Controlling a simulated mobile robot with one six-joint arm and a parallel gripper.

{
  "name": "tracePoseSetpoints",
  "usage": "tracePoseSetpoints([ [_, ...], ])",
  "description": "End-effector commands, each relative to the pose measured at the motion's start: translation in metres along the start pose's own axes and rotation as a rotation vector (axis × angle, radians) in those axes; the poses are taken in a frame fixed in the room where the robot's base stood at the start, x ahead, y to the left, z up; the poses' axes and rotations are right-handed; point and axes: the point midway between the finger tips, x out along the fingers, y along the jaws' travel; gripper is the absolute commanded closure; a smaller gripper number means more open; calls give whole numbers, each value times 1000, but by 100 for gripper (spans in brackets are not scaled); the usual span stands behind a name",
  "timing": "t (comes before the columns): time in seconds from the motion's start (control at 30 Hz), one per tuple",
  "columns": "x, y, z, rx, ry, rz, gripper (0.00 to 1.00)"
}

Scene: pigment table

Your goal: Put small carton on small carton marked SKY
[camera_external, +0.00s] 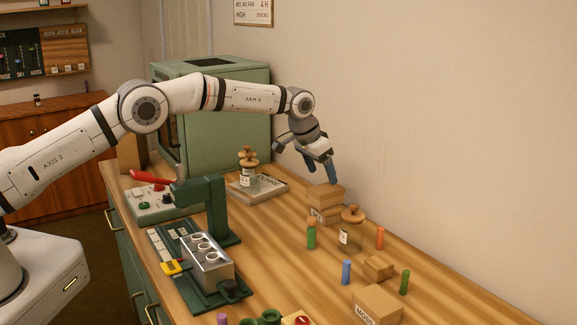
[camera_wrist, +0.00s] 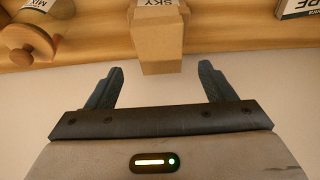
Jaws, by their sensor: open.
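A plain small carton (camera_external: 326,195) sits on top of a small carton with a label (camera_external: 326,214), near the wall, in the outside view. In the wrist view the plain carton (camera_wrist: 170,48) is just ahead of my gripper, and the carton marked SKY (camera_wrist: 158,5) shows beyond it at the top edge, partly cut off. My gripper (camera_wrist: 157,72) is open, with a finger on either side of the upper carton's near end and gaps between. In the outside view my gripper (camera_external: 321,172) is just above the stack, apart from it as far as I can tell.
A lidded glass jar (camera_external: 351,234) stands close right of the stack, with a green peg (camera_external: 311,235) in front. Another small carton (camera_external: 379,267), a larger carton (camera_external: 377,305) and coloured pegs lie nearer. A green press (camera_external: 207,204) and green cabinet (camera_external: 225,110) stand left.

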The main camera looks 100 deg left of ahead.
Motion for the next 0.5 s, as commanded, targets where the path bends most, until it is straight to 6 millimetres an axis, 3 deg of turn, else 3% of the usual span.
tracePoseSetpoints([
  [0.2,-35,0,0,0,2,0,24],
  [0.5,-52,0,0,0,0,0,24],
])
